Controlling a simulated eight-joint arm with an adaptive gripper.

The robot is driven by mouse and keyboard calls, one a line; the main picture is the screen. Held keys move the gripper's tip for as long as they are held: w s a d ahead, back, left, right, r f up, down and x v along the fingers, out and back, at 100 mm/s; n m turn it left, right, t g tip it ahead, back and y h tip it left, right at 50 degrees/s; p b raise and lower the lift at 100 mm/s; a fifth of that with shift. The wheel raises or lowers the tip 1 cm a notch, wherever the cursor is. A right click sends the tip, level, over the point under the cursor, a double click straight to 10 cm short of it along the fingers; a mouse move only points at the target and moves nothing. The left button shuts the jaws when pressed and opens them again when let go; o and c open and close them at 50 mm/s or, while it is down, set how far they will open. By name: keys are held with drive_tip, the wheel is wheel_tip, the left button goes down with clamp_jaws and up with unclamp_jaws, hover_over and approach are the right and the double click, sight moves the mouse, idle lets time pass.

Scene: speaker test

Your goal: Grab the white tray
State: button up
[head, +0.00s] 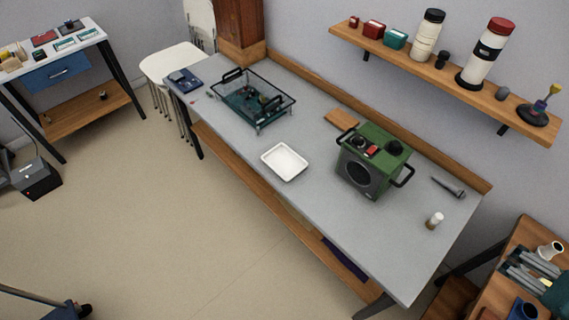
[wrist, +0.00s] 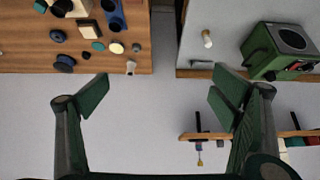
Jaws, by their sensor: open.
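The white tray (head: 285,162) is small, shallow and empty. It lies flat on the grey workbench (head: 325,210) in the head view, near the front edge, between a wire-framed basket and a green speaker. The tray does not show in the wrist view. My gripper (wrist: 160,92) shows in the wrist view with its two green fingers spread wide and nothing between them. It is apart from the tray. I cannot make out the gripper in the head view.
The green speaker (head: 372,162) stands right of the tray, and a small white-topped bottle (head: 434,220) is farther right. The framed basket (head: 252,98) is left. A wall shelf (head: 450,82) overhangs behind. A wooden table (wrist: 60,62) with several small items shows in the wrist view.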

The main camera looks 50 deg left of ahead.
idle(0.4)
